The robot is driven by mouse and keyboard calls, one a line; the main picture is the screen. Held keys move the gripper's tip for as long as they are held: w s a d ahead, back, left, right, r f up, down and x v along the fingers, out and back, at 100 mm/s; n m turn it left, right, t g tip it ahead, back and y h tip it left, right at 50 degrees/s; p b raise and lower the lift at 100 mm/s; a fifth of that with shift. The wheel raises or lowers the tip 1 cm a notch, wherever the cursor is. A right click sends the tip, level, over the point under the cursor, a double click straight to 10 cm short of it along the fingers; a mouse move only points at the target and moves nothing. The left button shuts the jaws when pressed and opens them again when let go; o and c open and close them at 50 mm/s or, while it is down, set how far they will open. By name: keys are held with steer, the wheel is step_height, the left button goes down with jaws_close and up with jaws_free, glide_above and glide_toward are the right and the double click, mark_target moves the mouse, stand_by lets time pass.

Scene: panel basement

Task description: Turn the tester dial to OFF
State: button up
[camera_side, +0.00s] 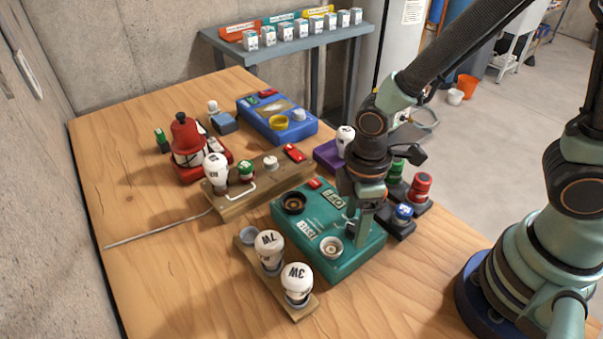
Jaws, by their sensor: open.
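The tester is a teal box (348,266) on the wooden bench, with a black round socket (293,202) at its far left and a silver round fitting (332,246) near its front edge. A pale label reading OFF (332,198) and another pale label (307,229) are on its top. My gripper (363,234) points down over the right part of the tester top. Its jaws are open, but the gap between them is hard to see from this side. The dial is not clearly visible; my gripper covers that part of the top.
A wooden strip (246,255) with two white bulbs stands in front of the tester. A wooden board (215,207) with a bulb lies behind it. A red lantern (186,140), a blue box (292,131) and small dark stands (433,208) surround it. The front left bench is clear.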

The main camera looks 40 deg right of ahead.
mark_target(356, 222)
step_height(356, 222, up, 12)
stand_by(0.6)
steer(key=w+d+r+m+t, duration=0.2)
steer(key=d+r+m+t, duration=0.3)
steer(key=d+m, duration=0.7)
step_height(356, 222, up, 2)
steer(key=shift+w+d+r+t, duration=0.25)
steer(key=shift+w+d+t, duration=0.05)
steer(key=shift+w+d, duration=0.15)
